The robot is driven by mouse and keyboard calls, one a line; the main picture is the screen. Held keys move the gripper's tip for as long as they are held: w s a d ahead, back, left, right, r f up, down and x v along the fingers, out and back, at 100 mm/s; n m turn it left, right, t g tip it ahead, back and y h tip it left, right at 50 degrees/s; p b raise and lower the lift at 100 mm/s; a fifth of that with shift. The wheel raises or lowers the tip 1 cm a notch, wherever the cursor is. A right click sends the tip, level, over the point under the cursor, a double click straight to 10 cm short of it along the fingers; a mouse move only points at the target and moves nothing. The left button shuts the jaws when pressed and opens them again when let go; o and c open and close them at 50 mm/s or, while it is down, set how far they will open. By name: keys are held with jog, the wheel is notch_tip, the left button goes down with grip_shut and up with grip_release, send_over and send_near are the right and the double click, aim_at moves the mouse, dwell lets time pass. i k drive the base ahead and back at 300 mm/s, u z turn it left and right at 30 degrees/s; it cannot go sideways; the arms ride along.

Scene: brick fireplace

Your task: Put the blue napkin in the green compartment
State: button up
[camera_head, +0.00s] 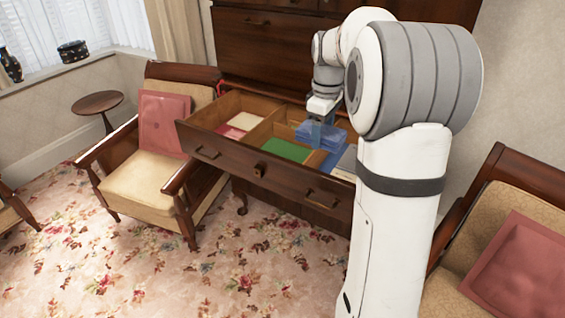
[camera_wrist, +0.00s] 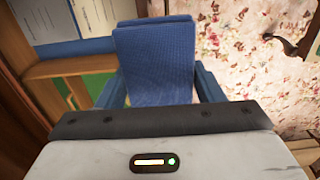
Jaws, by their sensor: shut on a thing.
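The blue napkin (camera_head: 331,134) is a folded cloth held in my gripper (camera_head: 316,130) over the open drawer. In the wrist view the napkin (camera_wrist: 155,62) sits between the two blue fingers of my gripper (camera_wrist: 160,85), which is shut on it. The green compartment (camera_head: 287,151) has a green floor and lies in the middle of the drawer, just left of and below the napkin in the head view. A blue-floored compartment (camera_head: 333,160) lies to its right, partly hidden by the napkin. The exact height of the napkin above the drawer is hard to tell.
The wooden drawer (camera_head: 230,164) has raised dividers. Red and white cloths (camera_head: 238,124) lie in its left compartment, and a pale stack (camera_head: 347,160) lies at the right. Armchairs (camera_head: 150,180) stand to the left and right. Flowered carpet lies in front.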

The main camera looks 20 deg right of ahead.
aim_at(288, 154)
jog(key=z, duration=0.1)
jog(key=i, duration=1)
jog(key=u, duration=0.1)
